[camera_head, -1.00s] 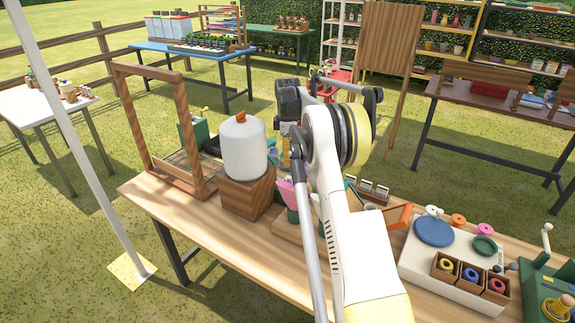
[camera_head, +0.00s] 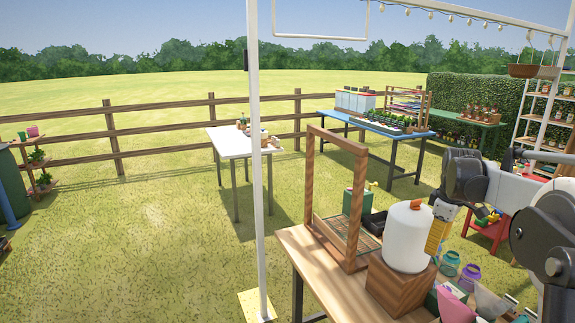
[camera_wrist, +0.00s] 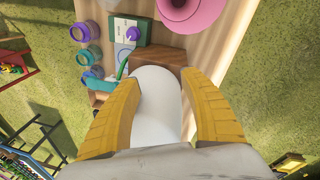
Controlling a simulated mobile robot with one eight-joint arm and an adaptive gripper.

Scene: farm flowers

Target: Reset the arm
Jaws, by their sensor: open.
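My gripper (camera_head: 438,232) is at the right in the head view, its yellow finger beside the white tank (camera_head: 402,240) with the orange cap. The wrist view shows my gripper (camera_wrist: 159,78) with both yellow fingers spread apart. The rounded white tank (camera_wrist: 158,105) appears between them, over a wooden block (camera_wrist: 160,57). I cannot tell whether a finger touches the tank. In the head view the tank stands upright on the wooden block (camera_head: 400,288). My arm comes in from the right edge and hides part of the workbench.
The workbench (camera_head: 318,278) carries an upright wooden frame (camera_head: 313,185) left of the tank. Purple and teal jars (camera_head: 468,277) and a pink item (camera_head: 455,306) stand close to the right. A white post (camera_head: 256,170) rises at the bench's left. Open grass lies farther left.

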